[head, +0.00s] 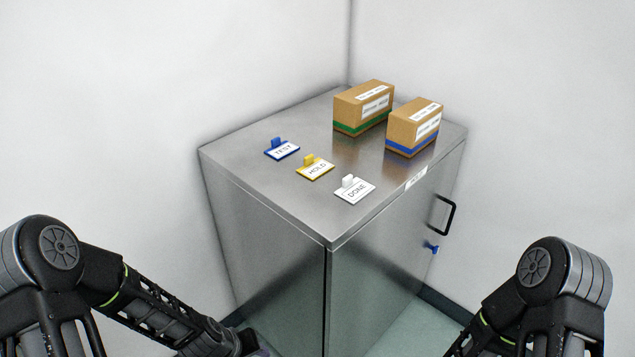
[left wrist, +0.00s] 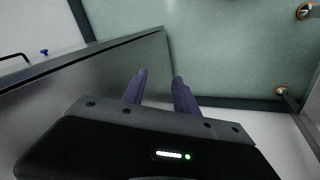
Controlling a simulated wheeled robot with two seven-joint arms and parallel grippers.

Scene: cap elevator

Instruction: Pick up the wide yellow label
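The yellow label (head: 316,169) reads HOLD and has a yellow clip-like tab at its back edge. It lies on top of the steel cabinet (head: 300,205), between a blue TEST label (head: 282,149) and a white DONE label (head: 355,189). My left gripper (left wrist: 158,88) shows in the left wrist view with its two purple fingers apart and nothing between them. In the head view my left arm ends low at the bottom edge, left of the cabinet and below its top, away from the label. My right gripper is out of view; only my right arm shows at lower right.
Two cardboard boxes stand on the cabinet's back part, one with a green stripe (head: 351,124) and one with a blue stripe (head: 401,145). The cabinet front has a black handle (head: 445,214) and a blue key-like piece (head: 431,248). Walls close in behind. The cabinet's front corner is bare.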

